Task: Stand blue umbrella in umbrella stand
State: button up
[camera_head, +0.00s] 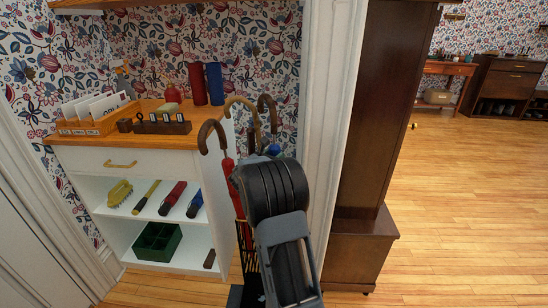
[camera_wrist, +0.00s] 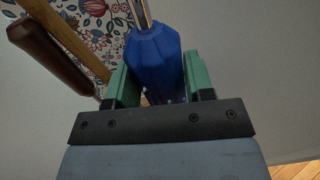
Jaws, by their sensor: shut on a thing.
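My gripper (camera_wrist: 160,80) has its green fingers on either side of a blue faceted body, which I take to be the blue umbrella (camera_wrist: 156,58); a thin metal shaft runs from its far end. In the head view only a bit of blue (camera_head: 274,150) shows past my arm. The dark umbrella stand (camera_head: 246,262) stands on the floor beside the white cabinet, partly hidden by my arm. It holds a red umbrella (camera_head: 229,170) with a brown hooked handle, and other hooked handles (camera_head: 267,104) rise there. I cannot tell the gap between the held umbrella and the stand.
The white cabinet (camera_head: 90,157) has a wooden top with a letter tray (camera_head: 98,122). Its shelf carries a brush (camera_head: 120,193), a red folded umbrella (camera_head: 173,198) and a blue one (camera_head: 195,204). A dark tall case (camera_head: 365,150) stands right. Open floor lies beyond.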

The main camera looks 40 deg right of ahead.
jog(key=o, duration=1.3)
jog(key=shift+a, duration=0.1)
jog(key=p+v, duration=0.2)
jog(key=v, duration=1.1)
jog(key=shift+s+a+p, duration=0.2)
jog(key=shift+a+p, duration=0.05)
jog(key=shift+p, duration=0.1)
